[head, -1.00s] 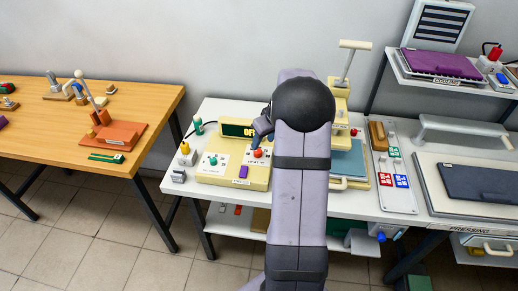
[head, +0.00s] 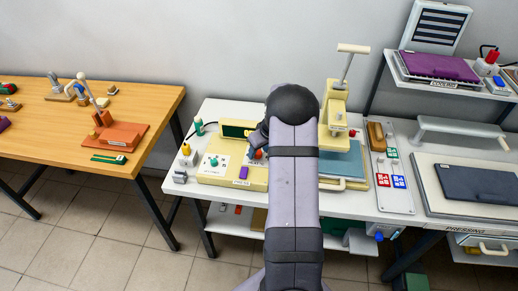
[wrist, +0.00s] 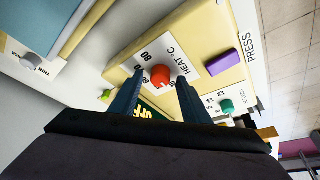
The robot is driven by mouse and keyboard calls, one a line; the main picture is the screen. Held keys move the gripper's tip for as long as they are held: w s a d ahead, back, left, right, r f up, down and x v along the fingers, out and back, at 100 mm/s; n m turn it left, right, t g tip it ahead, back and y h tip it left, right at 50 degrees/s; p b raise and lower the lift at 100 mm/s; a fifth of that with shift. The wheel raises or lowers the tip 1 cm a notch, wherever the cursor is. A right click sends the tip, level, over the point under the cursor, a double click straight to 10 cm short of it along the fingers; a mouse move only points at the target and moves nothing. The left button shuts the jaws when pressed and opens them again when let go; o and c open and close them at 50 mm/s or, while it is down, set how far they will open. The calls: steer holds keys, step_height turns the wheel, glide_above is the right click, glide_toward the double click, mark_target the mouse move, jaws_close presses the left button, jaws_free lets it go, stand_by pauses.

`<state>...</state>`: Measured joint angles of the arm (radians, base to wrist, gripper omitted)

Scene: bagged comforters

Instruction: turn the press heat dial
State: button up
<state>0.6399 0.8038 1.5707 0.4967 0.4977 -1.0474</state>
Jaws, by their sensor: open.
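The red press heat dial (wrist: 160,75) stands on a white plate marked "HEAT °C" on the cream control box (head: 208,178). In the head view the dial (head: 259,154) is partly hidden behind my arm. My gripper (wrist: 160,78) is open in the wrist view, its two dark fingers on either side of the dial. I cannot tell whether either finger touches it. The head view shows part of my gripper (head: 256,144) at the box, mostly blocked by my arm.
A green knob (wrist: 227,106) and a purple button (wrist: 224,64) sit on the same box. A display (head: 236,130) is at its back. The press with its blue-grey plate (head: 342,163) stands to the right. Small items line the table's left edge.

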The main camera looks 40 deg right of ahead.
steer(key=shift+f, duration=0.1)
steer(key=shift+c, duration=0.6)
steer(key=c, duration=0.9)
